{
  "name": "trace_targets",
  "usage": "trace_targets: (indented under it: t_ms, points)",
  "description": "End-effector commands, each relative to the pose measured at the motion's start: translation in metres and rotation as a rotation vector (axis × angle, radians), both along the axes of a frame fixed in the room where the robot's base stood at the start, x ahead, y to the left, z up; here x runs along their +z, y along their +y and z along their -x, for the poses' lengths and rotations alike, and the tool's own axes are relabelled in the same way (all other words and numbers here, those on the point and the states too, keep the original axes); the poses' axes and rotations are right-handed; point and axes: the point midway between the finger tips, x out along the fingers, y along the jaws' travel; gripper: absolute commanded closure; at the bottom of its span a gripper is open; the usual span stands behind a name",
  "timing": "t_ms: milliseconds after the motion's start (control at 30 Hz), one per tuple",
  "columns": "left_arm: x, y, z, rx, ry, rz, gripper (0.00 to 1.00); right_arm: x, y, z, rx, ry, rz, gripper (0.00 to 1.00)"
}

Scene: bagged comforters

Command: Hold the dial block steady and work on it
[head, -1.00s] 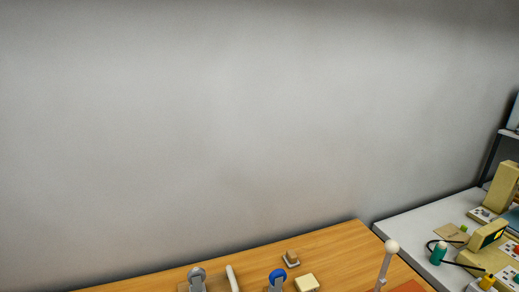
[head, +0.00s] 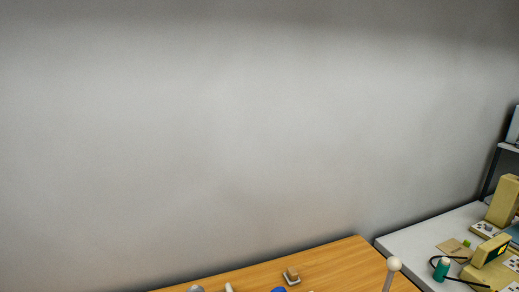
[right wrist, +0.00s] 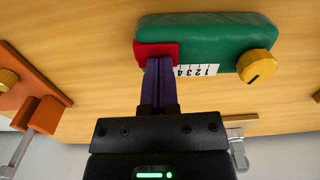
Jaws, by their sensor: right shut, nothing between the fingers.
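The dial block (right wrist: 210,35) is a green rounded block with a yellow dial knob (right wrist: 257,66) at its right end, in the right wrist view. A white number scale (right wrist: 197,70) lies along its lower edge, partly hidden by a red piece (right wrist: 157,48) at the left end. My right gripper (right wrist: 158,62) has its purple fingers together, with their tips at the red piece; I cannot tell whether they touch it. My left gripper is in neither view.
An orange part with a bracket (right wrist: 38,113) lies left of the block. In the head view, a small brown-and-white block (head: 291,276) and a white ball on a post (head: 393,264) are on the wooden table (head: 335,262). A white table (head: 425,243) with yellow devices stands right.

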Motion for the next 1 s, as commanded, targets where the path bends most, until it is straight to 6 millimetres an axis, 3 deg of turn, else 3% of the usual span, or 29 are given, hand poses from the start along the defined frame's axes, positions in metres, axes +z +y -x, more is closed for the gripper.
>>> trace_targets:
  t_ms: [1000]
  points:
    - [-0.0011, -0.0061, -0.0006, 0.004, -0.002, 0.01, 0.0, -0.0021, -0.0001, 0.0006, 0.0, 0.002, 0.001, 1.0]
